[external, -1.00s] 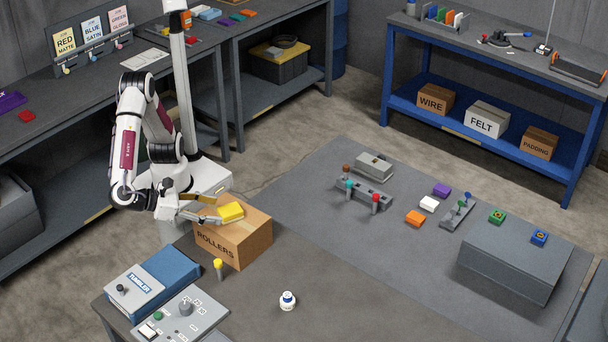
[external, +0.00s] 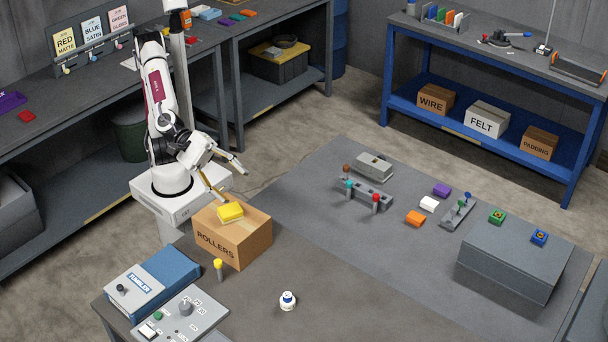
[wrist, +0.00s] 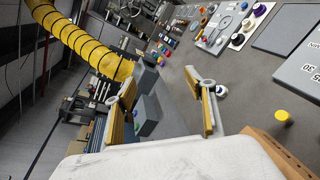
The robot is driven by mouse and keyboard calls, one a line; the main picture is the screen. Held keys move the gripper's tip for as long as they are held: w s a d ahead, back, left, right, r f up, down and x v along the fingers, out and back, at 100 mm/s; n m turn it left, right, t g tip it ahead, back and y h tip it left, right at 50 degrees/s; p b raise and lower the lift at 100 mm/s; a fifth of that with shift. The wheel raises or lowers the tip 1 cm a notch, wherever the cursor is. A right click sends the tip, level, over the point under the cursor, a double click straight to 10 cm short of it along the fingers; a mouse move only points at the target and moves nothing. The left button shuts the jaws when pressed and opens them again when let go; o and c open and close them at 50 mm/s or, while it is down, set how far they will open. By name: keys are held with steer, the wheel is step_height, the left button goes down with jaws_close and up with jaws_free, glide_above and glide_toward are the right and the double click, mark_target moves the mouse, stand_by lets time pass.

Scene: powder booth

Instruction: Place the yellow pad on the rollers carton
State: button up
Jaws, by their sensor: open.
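The yellow pad (external: 230,212) lies on top of the cardboard ROLLERS carton (external: 244,246) in the external view, with nothing holding it. The carton stands at the left end of the near grey table. My gripper (external: 229,184) is open and empty, above and behind the carton, apart from the pad. In the wrist view my gripper's two fingers (wrist: 166,112) are spread wide with nothing between them. A corner of the carton (wrist: 270,150) shows at lower right there; the pad is not visible in that view.
A blue TUMBLER box (external: 152,277) and a grey control panel (external: 180,316) lie in front of the carton. A yellow-topped peg (external: 218,268) stands close to the carton. The table's middle is mostly clear.

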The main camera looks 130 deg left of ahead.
steer(key=s+a+f+m+g, duration=0.3)
steer(key=s+a+f+m, duration=0.2)
steer(key=s+m, duration=0.3)
steer(key=s+a+f+m+g, duration=0.3)
steer(key=s+a+f+m, duration=0.2)
steer(key=s+m, duration=0.4)
steer(key=s+a+f+m+g, duration=0.3)
steer(key=s+a+f+m, duration=0.3)
steer(key=s, duration=0.8)
steer(key=m, duration=0.2)
steer(key=shift+a+m+g+y, duration=0.3)
steer(key=shift+a+m+y, duration=0.05)
steer(key=shift+m+y, duration=0.05)
